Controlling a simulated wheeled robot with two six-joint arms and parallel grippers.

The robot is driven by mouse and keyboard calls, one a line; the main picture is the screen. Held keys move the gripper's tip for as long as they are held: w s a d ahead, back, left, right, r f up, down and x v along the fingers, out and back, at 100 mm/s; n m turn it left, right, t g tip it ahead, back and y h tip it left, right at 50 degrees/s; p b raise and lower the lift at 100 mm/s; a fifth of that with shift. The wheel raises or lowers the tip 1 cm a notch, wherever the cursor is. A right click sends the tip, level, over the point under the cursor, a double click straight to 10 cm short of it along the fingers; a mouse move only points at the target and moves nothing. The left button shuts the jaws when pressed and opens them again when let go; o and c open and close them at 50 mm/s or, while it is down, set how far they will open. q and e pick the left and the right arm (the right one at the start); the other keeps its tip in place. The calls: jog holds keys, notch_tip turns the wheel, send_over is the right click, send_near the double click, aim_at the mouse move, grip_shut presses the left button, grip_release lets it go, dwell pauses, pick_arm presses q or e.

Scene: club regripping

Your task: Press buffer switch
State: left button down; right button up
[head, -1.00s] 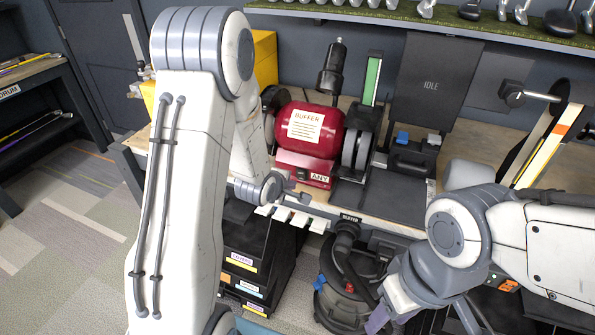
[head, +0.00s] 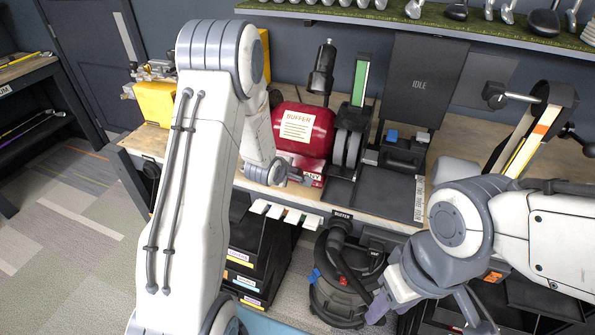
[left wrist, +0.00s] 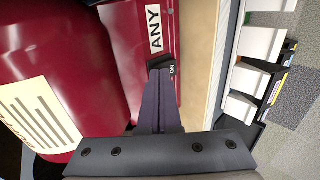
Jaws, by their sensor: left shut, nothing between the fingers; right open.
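The red buffer (head: 310,147) stands on the workbench, with a paper label on its body and an "ANY" label on its base. Its black switch (left wrist: 160,62), marked "ON", shows in the left wrist view on the base beside the "ANY" label. My left gripper (head: 304,180) is shut and empty at the front of the base; in the left wrist view its fingertips (left wrist: 158,76) are right at the switch and partly cover it. I cannot tell whether they press it. In the head view the switch is hidden. My right gripper (head: 425,312) is open at the lower right.
A dark screen (head: 420,82) reading "IDLE" stands behind the bench. The buffer's wheels (head: 347,148) are right of its body. A shop vacuum (head: 338,290) and black drawers (head: 255,255) are below the bench front. White tabs (head: 275,211) stick out along the edge.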

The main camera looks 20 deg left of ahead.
pick_arm(q)
jog(key=shift+a+f, duration=0.15)
jog(key=shift+a, duration=0.2)
jog(key=shift+d+r+p, duration=0.2)
jog(key=shift+r+p, duration=0.1)
jog(key=shift+r, duration=0.05)
jog(key=shift+r+p, duration=0.45)
jog(key=shift+r, duration=0.1)
pick_arm(e)
jog(key=shift+a+r, duration=0.2)
jog(key=shift+r, duration=0.45)
pick_arm(q)
jog(key=shift+s, duration=0.2)
jog(key=v, duration=1.2)
jog(key=shift+s+r, duration=0.2)
jog(key=shift+s, duration=0.1)
pick_arm(e)
jog(key=shift+s+a+f, duration=0.2)
jog(key=shift+s+a, duration=0.1)
jog(key=shift+s, duration=0.25)
